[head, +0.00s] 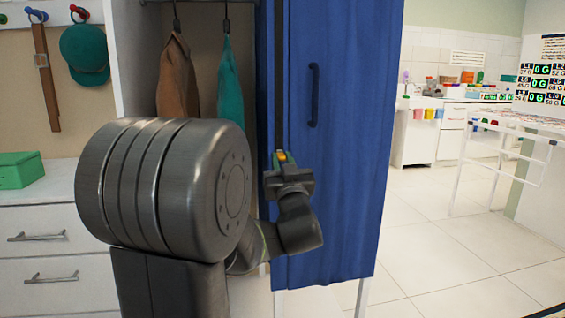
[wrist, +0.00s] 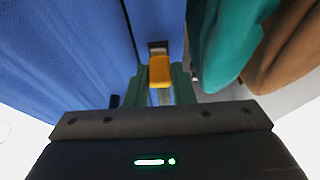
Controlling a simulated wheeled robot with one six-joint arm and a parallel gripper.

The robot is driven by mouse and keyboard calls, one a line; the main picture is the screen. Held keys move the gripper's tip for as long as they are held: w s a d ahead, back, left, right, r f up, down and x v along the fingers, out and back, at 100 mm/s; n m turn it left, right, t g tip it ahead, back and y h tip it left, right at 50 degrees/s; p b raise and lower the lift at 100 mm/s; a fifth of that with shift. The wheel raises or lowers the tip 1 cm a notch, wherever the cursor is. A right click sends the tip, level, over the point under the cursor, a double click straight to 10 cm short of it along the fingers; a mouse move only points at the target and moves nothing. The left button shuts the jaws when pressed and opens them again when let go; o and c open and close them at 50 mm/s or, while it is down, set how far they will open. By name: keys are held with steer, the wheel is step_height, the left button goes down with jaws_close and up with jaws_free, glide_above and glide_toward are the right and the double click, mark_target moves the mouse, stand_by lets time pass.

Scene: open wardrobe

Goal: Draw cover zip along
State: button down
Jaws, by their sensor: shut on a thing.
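The blue cover (head: 340,170) hangs down the right side of the open wardrobe, and it fills the left of the wrist view (wrist: 65,50). A dark zip line (head: 279,70) runs down near its left edge. My gripper (head: 282,158) is at this line, about halfway down the cover. In the wrist view its green fingers (wrist: 160,85) are shut on the yellow zip pull (wrist: 160,70). A dark slider (wrist: 158,46) sits just beyond the pull. Below my gripper, my arm hides part of the cover's left edge.
A brown garment (head: 177,80) and a teal garment (head: 230,90) hang inside the wardrobe, close beside my gripper. A dark handle (head: 314,95) stands out on the cover's front. White drawers (head: 45,245) are at the left. Open tiled floor (head: 450,260) lies to the right.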

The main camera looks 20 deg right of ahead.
steer(key=c, duration=1.2)
jaws_free()
steer(key=shift+f, duration=0.4)
steer(key=shift+c, duration=0.2)
steer(key=shift+r, duration=0.1)
steer(key=p+v, duration=0.1)
steer(key=v, duration=1.2)
steer(key=shift+s+a, duration=0.15)
steer(key=shift+s, duration=0.2)
steer(key=b+x, duration=0.1)
steer(key=x, duration=1.3)
steer(key=shift+s+r+p, duration=0.1)
steer(key=shift+r+p, duration=0.2)
steer(key=shift+p, duration=0.05)
steer(key=shift+f, duration=0.15)
